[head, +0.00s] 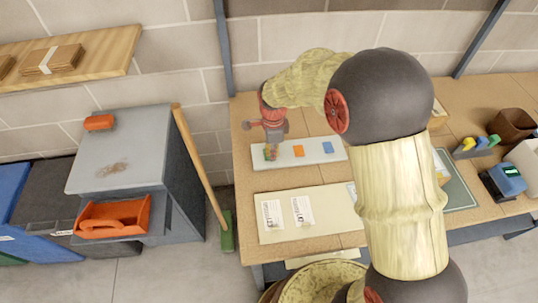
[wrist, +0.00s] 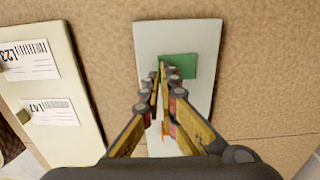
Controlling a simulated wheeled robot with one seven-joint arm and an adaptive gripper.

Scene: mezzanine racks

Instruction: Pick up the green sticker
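The green sticker (wrist: 184,66) lies on a pale board (wrist: 148,45), near its far end in the wrist view. My gripper (wrist: 167,70) points down at it, and its fingertips overlap the sticker's left part in that view. The two fingers run close together at the tips with a narrow gap. I cannot tell whether they touch the sticker or hold it. In the head view my gripper (head: 270,154) is over the left end of the pale board (head: 315,160), and the sticker there is mostly hidden by the fingers.
An orange sticker (head: 298,151) and a blue sticker (head: 328,148) lie further right on the board. A cream sheet with two white labels (head: 273,214) lies in front. A grey cabinet with an orange tray (head: 113,217) and a broom (head: 227,232) stand left of the bench.

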